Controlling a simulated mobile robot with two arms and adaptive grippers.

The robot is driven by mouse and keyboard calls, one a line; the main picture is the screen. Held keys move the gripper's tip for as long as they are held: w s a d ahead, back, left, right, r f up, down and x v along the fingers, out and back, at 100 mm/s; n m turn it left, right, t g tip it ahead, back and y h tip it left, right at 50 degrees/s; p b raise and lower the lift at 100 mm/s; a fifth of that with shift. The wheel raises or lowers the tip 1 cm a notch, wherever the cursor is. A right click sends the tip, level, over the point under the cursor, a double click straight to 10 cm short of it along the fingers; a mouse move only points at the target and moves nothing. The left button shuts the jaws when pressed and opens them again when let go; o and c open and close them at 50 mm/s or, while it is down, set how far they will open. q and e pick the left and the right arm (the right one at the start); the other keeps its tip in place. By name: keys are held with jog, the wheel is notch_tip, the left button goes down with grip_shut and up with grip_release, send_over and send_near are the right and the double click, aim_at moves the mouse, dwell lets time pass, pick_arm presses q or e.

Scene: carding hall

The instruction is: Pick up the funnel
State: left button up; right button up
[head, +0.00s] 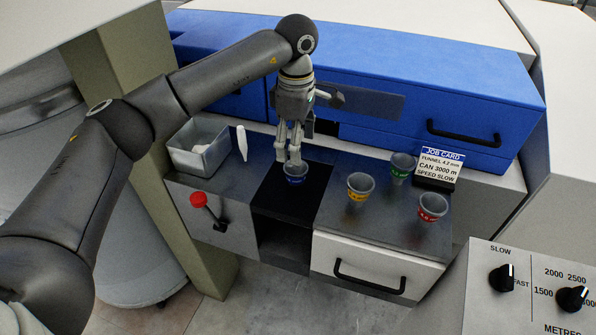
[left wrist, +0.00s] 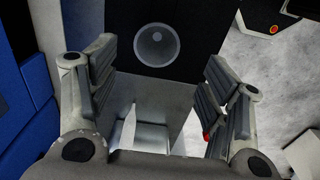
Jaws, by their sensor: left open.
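Several small grey cups with coloured bands, which look like the funnels, stand on the bench in the head view. The blue-banded funnel (head: 296,174) stands upright on a black patch; a round grey rim (left wrist: 157,45) shows in the left wrist view. A yellow-banded funnel (head: 359,187), a green-banded one (head: 402,168) and a red-banded one (head: 431,207) stand to its right. The job card (head: 440,167) reads "FUNNEL 4.2 mm". My left gripper (head: 288,157) points down just above the blue-banded funnel, open and empty. My right gripper is not in view.
A metal bin (head: 199,146) and a slim white object (head: 242,143) are left of the gripper. A red-knobbed lever (head: 198,199) is at the front left. Blue drawers (head: 440,90) rise close behind. A white drawer (head: 370,262) is below the bench top.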

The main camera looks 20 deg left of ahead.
pick_arm(q)
send_over(296, 169)
jog(key=s, duration=0.2)
jog(key=f, duration=0.4)
jog(key=shift+s+d, duration=0.1)
jog(key=shift+d, duration=0.3)
jog(key=shift+f+p, duration=0.4)
jog(key=shift+p, duration=0.05)
jog(key=f, duration=0.2)
jog(key=f+p, duration=0.1)
jog(key=shift+w+a+f, duration=0.15)
jog(key=shift+w+f, duration=0.1)
jog(key=shift+f, duration=0.45)
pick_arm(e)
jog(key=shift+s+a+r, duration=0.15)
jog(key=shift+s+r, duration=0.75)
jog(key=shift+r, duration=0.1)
pick_arm(q)
jog(key=shift+c, duration=0.3)
jog(key=shift+r, duration=0.1)
jog(key=c, duration=1.1)
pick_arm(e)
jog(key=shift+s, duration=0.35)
pick_arm(q)
jog(key=shift+c, duration=0.2)
